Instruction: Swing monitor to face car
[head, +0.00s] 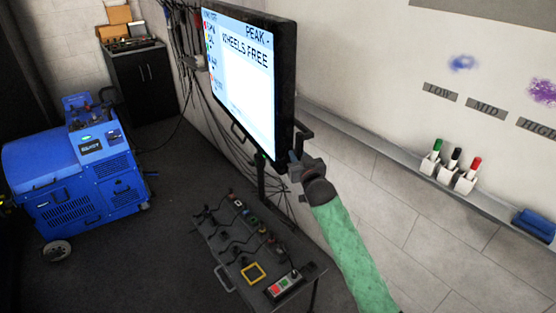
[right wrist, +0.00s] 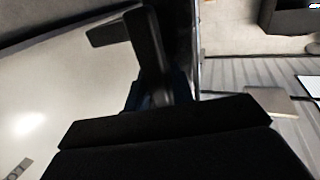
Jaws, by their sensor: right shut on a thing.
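The monitor (head: 245,75) is a large black-framed screen in the head view. Its lit screen, reading "WHEELS FREE", is angled toward the left of the picture. A dark handle (head: 303,128) sticks out at its near right edge. My right gripper (head: 295,164) is at the lower right corner of the monitor, shut on the handle; its fingertips are partly hidden by dark parts. In the right wrist view, dark close parts fill much of the picture and the grip is hard to make out. No car shows. My left gripper is not in view.
A bench (head: 225,255) with cables and buttons stands below the monitor. A blue wheeled machine (head: 75,170) stands at the left, a black cabinet (head: 142,80) behind it. A wall ledge (head: 375,142) with markers (head: 453,165) runs at the right. Dark floor lies between machine and bench.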

